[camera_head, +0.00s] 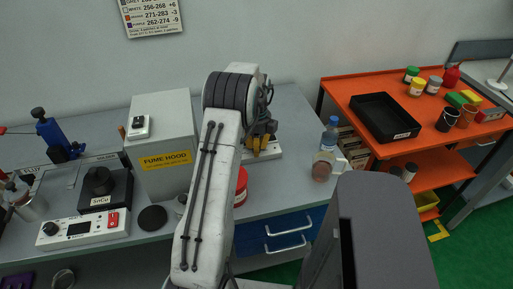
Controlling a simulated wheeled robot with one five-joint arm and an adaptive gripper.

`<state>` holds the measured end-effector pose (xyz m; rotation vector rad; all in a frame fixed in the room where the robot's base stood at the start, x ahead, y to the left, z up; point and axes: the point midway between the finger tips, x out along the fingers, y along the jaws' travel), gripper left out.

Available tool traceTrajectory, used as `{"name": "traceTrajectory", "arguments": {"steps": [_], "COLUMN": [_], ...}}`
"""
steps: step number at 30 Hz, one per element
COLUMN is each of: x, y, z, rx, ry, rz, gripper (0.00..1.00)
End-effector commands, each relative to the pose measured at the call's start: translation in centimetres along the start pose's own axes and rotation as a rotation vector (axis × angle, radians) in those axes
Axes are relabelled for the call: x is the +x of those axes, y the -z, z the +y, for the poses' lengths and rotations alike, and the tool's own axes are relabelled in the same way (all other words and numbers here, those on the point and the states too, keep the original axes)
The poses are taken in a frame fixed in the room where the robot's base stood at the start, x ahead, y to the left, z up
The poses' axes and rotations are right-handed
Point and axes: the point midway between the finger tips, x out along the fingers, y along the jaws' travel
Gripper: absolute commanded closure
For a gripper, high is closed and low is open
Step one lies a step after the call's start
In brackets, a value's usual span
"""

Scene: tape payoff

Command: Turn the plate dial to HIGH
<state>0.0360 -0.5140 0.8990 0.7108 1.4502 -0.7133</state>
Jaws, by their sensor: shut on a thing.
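My gripper (261,143) is at the back middle of the bench, beyond my raised white arm. Its dark linkage and orange-yellow fingertips point down in front of a low white unit (274,150), which is mostly hidden by my arm. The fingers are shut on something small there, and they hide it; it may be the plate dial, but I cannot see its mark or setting. Another white unit (85,230) at the front left has a black knob (50,229), a red switch (113,219) and a dark block labelled SnCu (101,190).
A grey FUME HOOD box (162,140) stands left of my arm. A red round container (241,185) is close beside the arm. A bottle (328,140) stands at the bench's right edge. An orange cart (350,88) with a black tray (385,118) is at the right.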

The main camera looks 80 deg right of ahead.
Motion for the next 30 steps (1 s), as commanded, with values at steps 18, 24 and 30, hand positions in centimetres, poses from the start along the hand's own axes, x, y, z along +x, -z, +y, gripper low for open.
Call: {"name": "traceTrajectory", "arguments": {"steps": [18, 24, 30], "x": [0.11, 0.05, 0.00], "y": [0.03, -0.01, -0.01], "z": [0.04, 0.02, 0.02], "rx": [0.018, 0.014, -0.049], "ry": [-0.001, 0.000, 0.000], "rz": [0.002, 0.000, 0.000], "gripper": [0.65, 0.65, 0.65]}}
